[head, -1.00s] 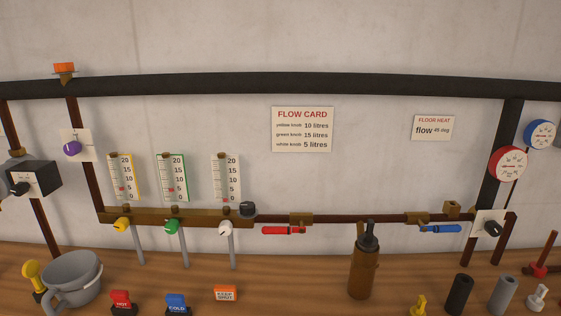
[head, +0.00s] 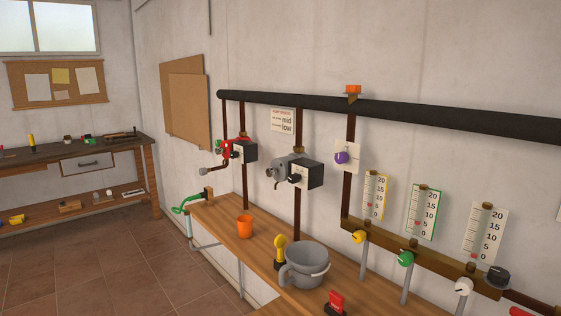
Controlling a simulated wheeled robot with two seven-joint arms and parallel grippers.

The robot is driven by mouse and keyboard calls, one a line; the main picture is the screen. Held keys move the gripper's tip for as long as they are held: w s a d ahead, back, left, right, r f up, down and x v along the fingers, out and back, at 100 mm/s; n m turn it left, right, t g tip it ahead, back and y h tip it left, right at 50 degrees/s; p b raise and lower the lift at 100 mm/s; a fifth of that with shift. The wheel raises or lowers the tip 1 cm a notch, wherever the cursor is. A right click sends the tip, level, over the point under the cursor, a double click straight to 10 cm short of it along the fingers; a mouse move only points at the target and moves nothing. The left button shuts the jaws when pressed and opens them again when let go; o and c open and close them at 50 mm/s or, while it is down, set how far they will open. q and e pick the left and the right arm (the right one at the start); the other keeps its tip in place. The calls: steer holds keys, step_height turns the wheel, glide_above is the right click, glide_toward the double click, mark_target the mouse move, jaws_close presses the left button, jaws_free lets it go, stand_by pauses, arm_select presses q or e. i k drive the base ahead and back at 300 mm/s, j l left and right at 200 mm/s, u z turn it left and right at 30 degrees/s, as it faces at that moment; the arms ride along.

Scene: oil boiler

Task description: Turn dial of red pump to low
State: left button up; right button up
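The red pump (head: 225,150) is on a vertical brown pipe at the centre left in the head view. A dark box with a pale face (head: 243,151) is on its right side; the dial on it is too small to read. A grey pump (head: 283,171) with a similar dark box and a dark dial (head: 296,178) is on the neighbouring pipe to the right. A small card (head: 283,121) above it shows the words mid and low. Neither of my grippers is in view.
A wooden bench (head: 260,253) runs below the pipes. It holds an orange cup (head: 244,227), a grey bucket (head: 304,267), a yellow-handled part (head: 280,250) and a red tag (head: 336,302). A workbench (head: 80,150) stands at the far left. The tiled floor between is clear.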

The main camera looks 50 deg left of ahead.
mark_target(233, 154)
steer(key=u, duration=1.85)
